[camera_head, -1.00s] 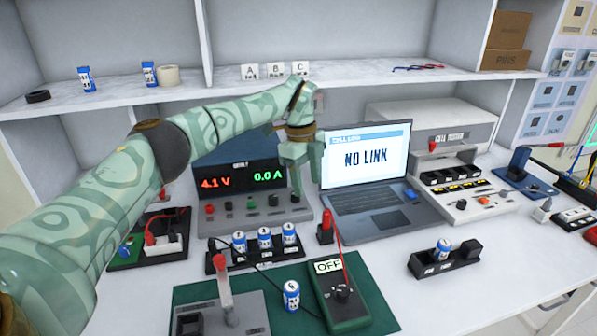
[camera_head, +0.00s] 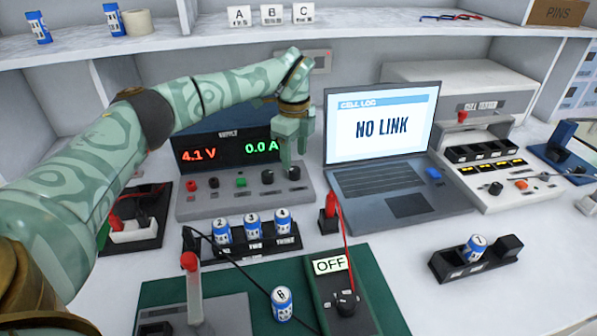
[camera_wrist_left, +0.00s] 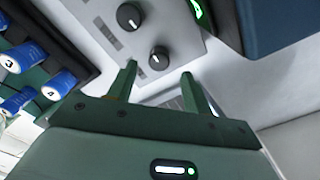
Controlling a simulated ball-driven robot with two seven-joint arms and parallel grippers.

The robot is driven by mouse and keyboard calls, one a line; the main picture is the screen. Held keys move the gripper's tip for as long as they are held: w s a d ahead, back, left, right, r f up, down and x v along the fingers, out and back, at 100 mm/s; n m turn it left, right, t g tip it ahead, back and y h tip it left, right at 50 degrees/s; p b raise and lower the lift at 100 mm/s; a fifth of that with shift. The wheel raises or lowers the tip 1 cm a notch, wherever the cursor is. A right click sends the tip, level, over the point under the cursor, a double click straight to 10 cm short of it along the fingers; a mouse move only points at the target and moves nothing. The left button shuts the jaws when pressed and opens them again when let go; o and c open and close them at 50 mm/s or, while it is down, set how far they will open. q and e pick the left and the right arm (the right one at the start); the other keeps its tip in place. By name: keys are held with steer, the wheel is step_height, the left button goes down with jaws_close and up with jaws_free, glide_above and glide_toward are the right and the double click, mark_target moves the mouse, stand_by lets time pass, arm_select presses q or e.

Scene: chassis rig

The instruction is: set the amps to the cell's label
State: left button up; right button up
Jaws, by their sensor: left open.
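The power supply (camera_head: 225,203) reads 4.1 V in red and 0.0 A in green in the head view. Two dark knobs stand at its right end, the left one (camera_head: 267,177) and the right one (camera_head: 294,173). My left gripper (camera_head: 291,160) is open and empty, pointing down just above the right knob. In the left wrist view, one knob (camera_wrist_left: 159,57) lies between and just beyond the open fingertips (camera_wrist_left: 160,78), and the other knob (camera_wrist_left: 130,16) is farther off. Blue-and-white cells stand in a black holder (camera_head: 240,257); their small label print is unreadable. My right gripper is not in view.
A laptop (camera_head: 385,165) reading NO LINK stands right of the supply. In front are a green meter (camera_head: 345,303) marked OFF, a loose cell (camera_head: 282,304) on a green mat, and a black holder (camera_head: 488,262) with one cell. A shelf runs behind.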

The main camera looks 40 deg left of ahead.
mark_target(295, 169)
arm_select(q)
step_height(295, 169, down, 4)
steer(key=shift+f+b, duration=0.25)
steer(key=shift+b, duration=0.45)
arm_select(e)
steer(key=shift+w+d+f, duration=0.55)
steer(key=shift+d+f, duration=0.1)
arm_select(q)
steer(key=c, duration=1)
steer(key=shift+o, duration=0.2)
steer(key=shift+r, duration=0.1)
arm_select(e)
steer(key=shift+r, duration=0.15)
